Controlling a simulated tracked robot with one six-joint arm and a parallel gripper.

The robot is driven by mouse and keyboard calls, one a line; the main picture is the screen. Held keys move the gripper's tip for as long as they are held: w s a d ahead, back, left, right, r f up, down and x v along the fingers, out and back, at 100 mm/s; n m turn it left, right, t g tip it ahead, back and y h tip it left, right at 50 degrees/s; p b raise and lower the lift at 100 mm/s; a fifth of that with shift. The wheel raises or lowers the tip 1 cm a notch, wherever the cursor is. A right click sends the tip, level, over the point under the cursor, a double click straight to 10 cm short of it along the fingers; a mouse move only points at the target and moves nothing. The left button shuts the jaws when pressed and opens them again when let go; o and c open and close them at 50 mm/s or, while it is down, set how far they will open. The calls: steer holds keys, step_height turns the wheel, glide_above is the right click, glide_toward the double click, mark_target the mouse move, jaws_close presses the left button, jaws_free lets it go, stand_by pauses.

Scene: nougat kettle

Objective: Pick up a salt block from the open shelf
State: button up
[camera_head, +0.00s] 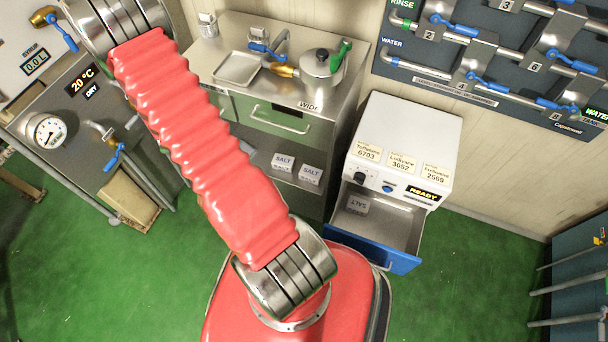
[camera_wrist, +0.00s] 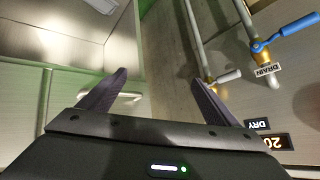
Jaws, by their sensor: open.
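Two white salt blocks lie side by side on the open shelf (camera_head: 262,160) under the counter in the head view: a left salt block (camera_head: 284,162) and a right salt block (camera_head: 311,174). Another white block (camera_head: 356,204) marked SALT lies inside the open drawer of the white machine. My gripper (camera_wrist: 158,82) shows in the wrist view, with its two dark fingers spread apart and nothing between them. No salt block shows in the wrist view. My gripper is out of the head view, so its distance from the blocks cannot be told.
The blue-fronted drawer (camera_head: 375,247) of the white machine (camera_head: 405,150) stands open right of the shelf. A counter (camera_head: 235,85) with a pot (camera_head: 320,68) is above the shelf. Valve pipes with a DRAIN tag (camera_wrist: 268,69) are right of my gripper. Green floor (camera_head: 470,280) is clear at right.

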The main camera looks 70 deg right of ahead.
steer(key=s+d+f+m+g+h, duration=0.2)
steer(key=s+d+f, duration=0.6)
steer(key=f, duration=0.4)
steer(key=m+g+h, duration=0.4)
steer(key=g+h, duration=0.1)
glide_toward(310, 175)
steer(key=shift+w+a+r, duration=0.15)
steer(key=shift+a+r, duration=0.45)
steer(key=shift+a, duration=0.3)
steer(key=shift+g, duration=0.3)
steer(key=x, duration=0.8)
steer(key=shift+a+f, duration=0.1)
steer(key=shift+f, duration=0.05)
steer(key=shift+d+f, duration=0.15)
steer(key=shift+d, duration=0.2)
steer(key=shift+d, duration=0.1)
